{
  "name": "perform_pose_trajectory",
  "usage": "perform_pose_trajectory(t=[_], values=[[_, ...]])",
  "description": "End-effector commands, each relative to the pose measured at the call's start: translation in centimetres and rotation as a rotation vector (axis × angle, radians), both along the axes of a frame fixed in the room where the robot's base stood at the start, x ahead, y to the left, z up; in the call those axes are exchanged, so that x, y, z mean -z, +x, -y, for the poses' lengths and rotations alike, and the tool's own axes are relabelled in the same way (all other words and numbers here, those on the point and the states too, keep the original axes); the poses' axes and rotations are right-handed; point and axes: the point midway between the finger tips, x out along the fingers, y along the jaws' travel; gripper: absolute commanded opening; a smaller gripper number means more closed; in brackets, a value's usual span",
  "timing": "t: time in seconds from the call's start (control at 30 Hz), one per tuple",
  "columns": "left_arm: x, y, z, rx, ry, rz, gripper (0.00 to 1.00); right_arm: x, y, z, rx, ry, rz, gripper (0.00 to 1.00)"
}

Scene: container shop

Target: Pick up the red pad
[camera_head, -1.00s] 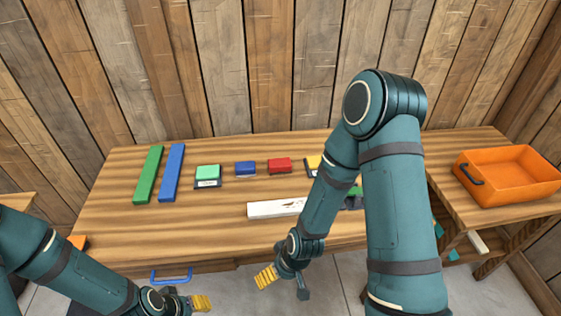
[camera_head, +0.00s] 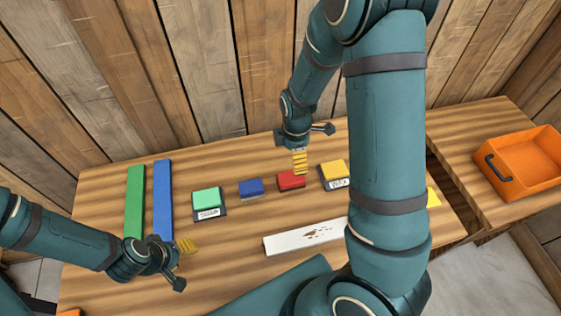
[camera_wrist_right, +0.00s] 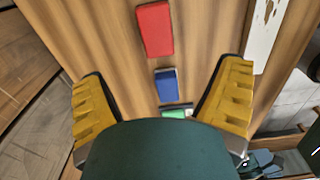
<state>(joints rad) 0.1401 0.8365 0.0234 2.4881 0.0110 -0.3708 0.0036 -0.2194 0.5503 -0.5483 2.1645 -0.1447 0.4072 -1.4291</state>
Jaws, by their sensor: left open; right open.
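The red pad (camera_head: 291,180) lies on the wooden table, between a blue pad (camera_head: 251,188) and a yellow pad (camera_head: 333,171). In the right wrist view the red pad (camera_wrist_right: 155,30) is at the top, ahead of the fingertips and between their lines. My right gripper (camera_head: 300,162) points down above the red pad in the head view; its yellow fingers (camera_wrist_right: 163,95) are spread with nothing between them. My left gripper (camera_head: 186,246) is over the left part of the table by the blue strip's lower end, open and empty.
A green pad (camera_head: 206,201) sits left of the blue pad. Green (camera_head: 135,202) and blue (camera_head: 163,200) strips lie at the left. A white board (camera_head: 303,237) lies in front. An orange crate (camera_head: 487,140) stands on the right-hand table. A wooden wall is behind.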

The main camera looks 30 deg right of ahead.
Motion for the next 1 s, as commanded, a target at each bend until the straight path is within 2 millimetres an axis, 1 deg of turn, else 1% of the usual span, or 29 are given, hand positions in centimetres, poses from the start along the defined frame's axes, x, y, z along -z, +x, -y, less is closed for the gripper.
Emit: perform_pose_trajectory(t=[0.07, 0.13, 0.4, 0.5, 0.77, 1.0], values=[[0.0, 0.0, 0.0, -0.001, 0.0, -0.001, 0.47, 0.0, 0.0, 0.3, -0.019, -0.005, -0.005, 0.91], [0.2, 0.0, 0.0, -0.001, 0.0, -0.001, 0.47, 0.7, 0.0, 0.3, -0.025, -0.006, -0.008, 0.91], [1.1, 0.0, 0.0, -0.001, 0.002, -0.002, 0.47, 5.8, 0.0, 0.3, -0.025, -0.006, -0.009, 0.91], [1.3, 0.0, 0.0, -0.001, 0.003, -0.002, 0.47, 7.2, 0.0, 0.3, -0.025, -0.006, -0.007, 0.91], [1.5, 0.0, 0.1, 0.0, 0.003, -0.001, 0.47, 8.9, 0.1, 0.2, -0.024, -0.005, -0.005, 0.91], [1.9, 0.0, 0.1, 0.0, 0.004, -0.002, 0.47, 12.3, 0.4, -0.1, -0.023, -0.005, -0.007, 0.91]])
